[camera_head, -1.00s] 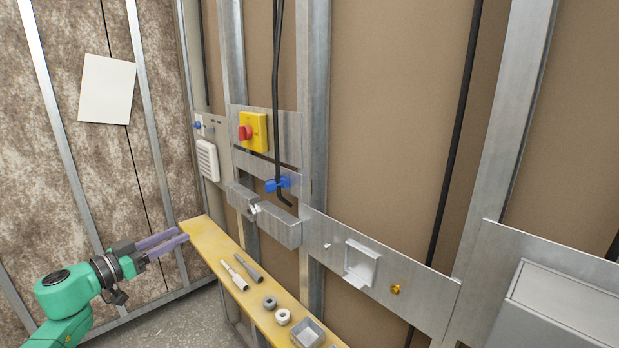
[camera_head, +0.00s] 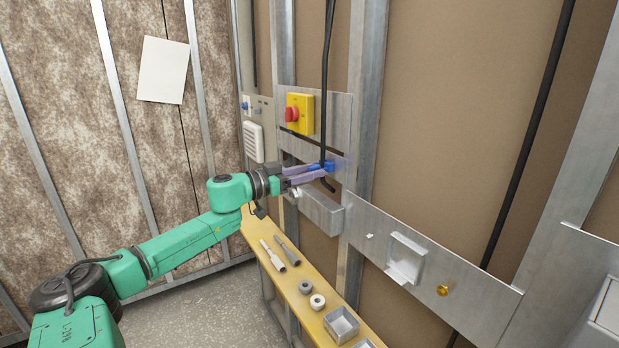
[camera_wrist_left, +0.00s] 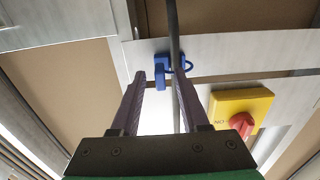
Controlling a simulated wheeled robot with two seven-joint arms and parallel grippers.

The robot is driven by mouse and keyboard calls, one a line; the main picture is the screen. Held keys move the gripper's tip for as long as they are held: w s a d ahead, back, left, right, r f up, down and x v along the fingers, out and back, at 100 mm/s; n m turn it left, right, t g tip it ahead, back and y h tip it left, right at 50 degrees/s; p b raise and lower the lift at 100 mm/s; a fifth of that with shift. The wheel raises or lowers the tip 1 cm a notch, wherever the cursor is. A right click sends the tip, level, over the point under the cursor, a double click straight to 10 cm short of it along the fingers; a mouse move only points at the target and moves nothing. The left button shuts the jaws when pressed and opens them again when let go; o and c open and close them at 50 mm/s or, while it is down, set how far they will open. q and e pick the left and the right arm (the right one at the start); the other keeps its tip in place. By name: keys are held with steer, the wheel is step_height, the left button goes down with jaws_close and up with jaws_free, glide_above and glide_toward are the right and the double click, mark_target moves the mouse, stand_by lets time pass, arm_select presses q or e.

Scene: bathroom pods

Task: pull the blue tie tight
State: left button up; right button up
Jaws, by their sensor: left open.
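The blue tie (camera_head: 326,166) sits around a black cable (camera_head: 328,95) in front of a metal plate on the wall. In the left wrist view the blue tie (camera_wrist_left: 160,71) shows a block-like part and a small loop on its right side. My left gripper (camera_head: 314,173) reaches it from the left with purple fingers. The left gripper (camera_wrist_left: 160,76) is open in the wrist view, the tie's block between its fingertips, and the right finger overlaps the cable. I cannot tell whether the fingers touch the tie. My right gripper is not in view.
A yellow box with a red knob (camera_head: 292,114) is above the tie. A grey metal trough (camera_head: 322,212) lies just below. A yellow shelf (camera_head: 268,254) holds tools, rings and a grey tray (camera_head: 341,324). Metal studs (camera_head: 365,110) stand along the wall.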

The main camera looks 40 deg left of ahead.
arm_select(q)
steer(key=shift+c, duration=0.3)
jaws_close()
stand_by(1.2)
